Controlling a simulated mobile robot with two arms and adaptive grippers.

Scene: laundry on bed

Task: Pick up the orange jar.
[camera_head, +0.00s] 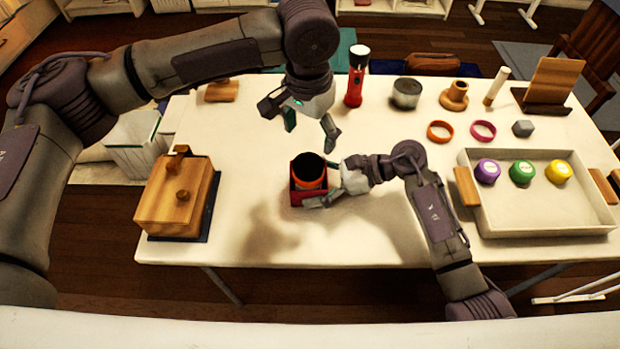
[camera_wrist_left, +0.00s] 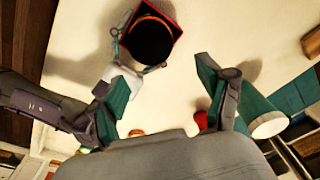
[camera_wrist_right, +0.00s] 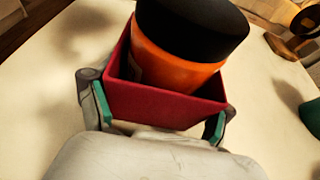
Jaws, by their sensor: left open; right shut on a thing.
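The orange jar (camera_head: 308,172) with a black lid stands inside a small red box (camera_head: 296,197) near the middle of the table. In the right wrist view the jar (camera_wrist_right: 178,65) rises above the rim of the red box (camera_wrist_right: 150,103). My right gripper (camera_head: 318,190) is shut on the red box, with its fingers on opposite sides; its fingers also show in the right wrist view (camera_wrist_right: 160,112). My left gripper (camera_head: 310,130) is open and empty, above and behind the jar. In the left wrist view the jar's lid (camera_wrist_left: 150,41) lies beyond my left fingers.
A red flashlight (camera_head: 356,80) stands behind, right of my left gripper. A wooden box (camera_head: 165,200) is at the left. A white tray (camera_head: 540,222) with several coloured round items is at the right. Rings, a tin (camera_head: 406,93) and a wooden stand (camera_head: 454,96) are at the back. The front middle table is clear.

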